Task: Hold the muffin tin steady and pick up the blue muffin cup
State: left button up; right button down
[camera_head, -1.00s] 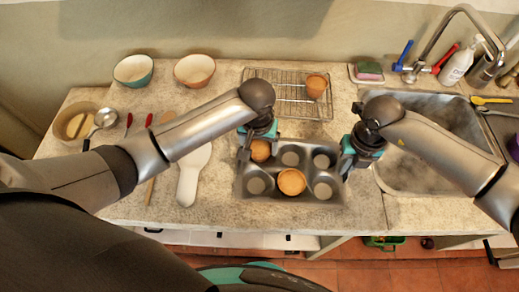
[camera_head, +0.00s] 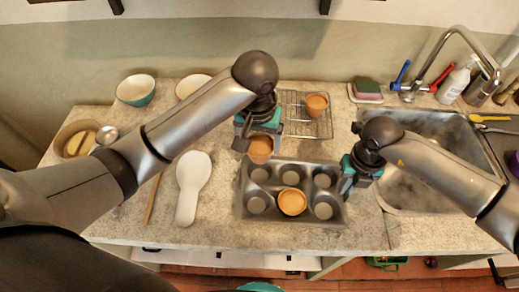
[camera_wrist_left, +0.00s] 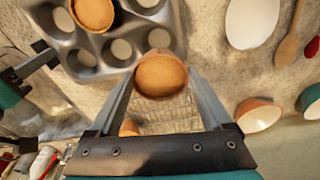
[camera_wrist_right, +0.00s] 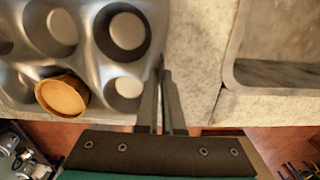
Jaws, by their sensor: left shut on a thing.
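The grey muffin tin (camera_head: 330,211) lies on the counter. One muffin in a tan cup (camera_head: 292,202) sits in its front middle cavity; the other cavities look empty. My left gripper (camera_head: 259,146) is shut on a second muffin (camera_head: 260,150), held above the tin's back left corner. The left wrist view shows this muffin (camera_wrist_left: 160,76) between both fingertips. Its cup looks orange-brown; no blue shows. My right gripper (camera_head: 347,180) is at the tin's right edge. In the right wrist view its fingers (camera_wrist_right: 160,75) are close together with the tips at the rim.
A wire rack (camera_head: 292,127) with another muffin (camera_head: 316,104) is behind the tin. A white spoon rest (camera_head: 190,195) and a wooden spoon (camera_head: 153,200) lie to the left. The sink (camera_head: 425,150) is to the right. Two bowls stand at the back left.

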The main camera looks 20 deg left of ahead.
pick_arm(q)
jog(key=shift+r, duration=0.1)
pick_arm(e)
jog(key=c, duration=1)
grip_release()
jog(key=shift+o, duration=0.2)
notch_tip(320, 180, up, 12)
pick_arm(q)
jog(key=shift+s, duration=0.1)
pick_arm(e)
jog(key=shift+s, duration=0.1)
